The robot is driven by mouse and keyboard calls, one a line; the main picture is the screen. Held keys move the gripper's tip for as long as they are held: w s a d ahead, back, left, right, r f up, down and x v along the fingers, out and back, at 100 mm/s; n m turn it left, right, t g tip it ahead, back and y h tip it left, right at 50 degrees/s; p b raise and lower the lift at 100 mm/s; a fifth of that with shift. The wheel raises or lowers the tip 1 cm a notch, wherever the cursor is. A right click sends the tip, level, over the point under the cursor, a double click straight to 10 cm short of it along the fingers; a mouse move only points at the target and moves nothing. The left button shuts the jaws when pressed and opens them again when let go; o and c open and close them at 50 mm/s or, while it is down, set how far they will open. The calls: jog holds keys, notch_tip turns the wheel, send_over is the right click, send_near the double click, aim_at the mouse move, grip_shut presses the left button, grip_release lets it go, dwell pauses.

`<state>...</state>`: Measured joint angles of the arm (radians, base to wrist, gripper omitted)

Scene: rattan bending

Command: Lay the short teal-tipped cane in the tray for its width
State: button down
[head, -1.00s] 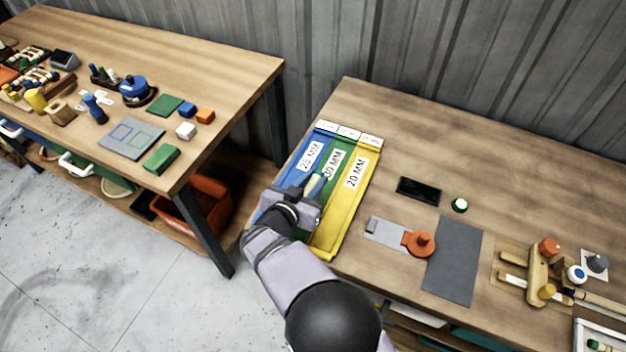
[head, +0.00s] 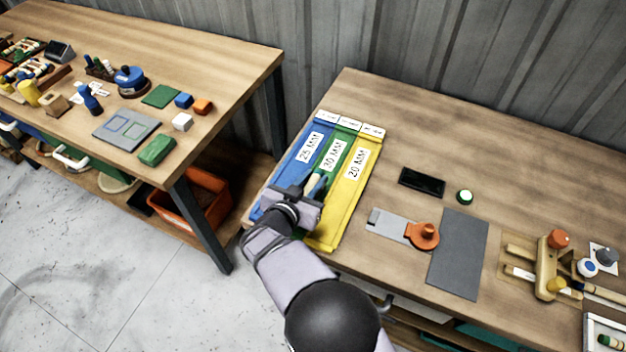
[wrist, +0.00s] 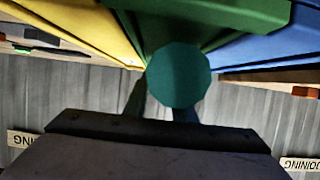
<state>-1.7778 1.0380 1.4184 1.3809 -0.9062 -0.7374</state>
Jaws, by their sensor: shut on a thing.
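My gripper (head: 306,199) is shut on the short cane (head: 316,184), over the near part of the green tray (head: 350,143). In the wrist view the cane's round teal end (wrist: 178,75) faces the camera, with the green tray (wrist: 225,18) behind it. The green tray is labelled 30 MM and lies between the blue tray (head: 289,171), labelled 25 MM, and the yellow tray (head: 347,195), labelled 20 MM. My gripper and arm hide the near ends of the blue and green trays. I cannot tell whether the cane touches the tray floor.
A wooden jig (head: 546,268) stands farther right. A gap separates this bench from the left bench (head: 225,75).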

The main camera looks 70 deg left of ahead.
jog(key=c, duration=1.4)
grip_release()
jog(key=shift+b+v, duration=0.85)
jog(key=shift+v, duration=2.8)
